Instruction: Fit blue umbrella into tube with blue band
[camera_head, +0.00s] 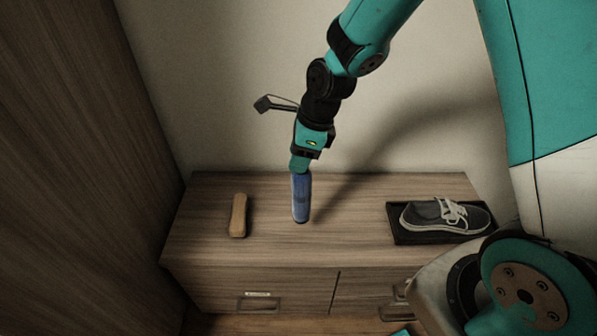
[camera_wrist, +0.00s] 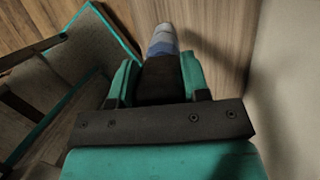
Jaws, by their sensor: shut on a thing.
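The folded blue umbrella (camera_head: 301,198) hangs nearly upright under my gripper (camera_head: 301,165) in the head view. My gripper is shut on its upper end. The umbrella's lower end appears over the middle of the cabinet top; I cannot tell whether it touches. In the wrist view, the umbrella (camera_wrist: 163,43) sticks out beyond the fingers of my gripper (camera_wrist: 158,78), with a blue part and a pale grey end. I see no tube with a blue band in either view.
A wooden cabinet (camera_head: 345,202) with drawers stands against the wall. A tan brush-like block (camera_head: 238,215) lies left of the umbrella. A dark tray (camera_head: 404,237) with a grey sneaker (camera_head: 432,215) is at the right. A wooden panel (camera_head: 75,150) rises at the left.

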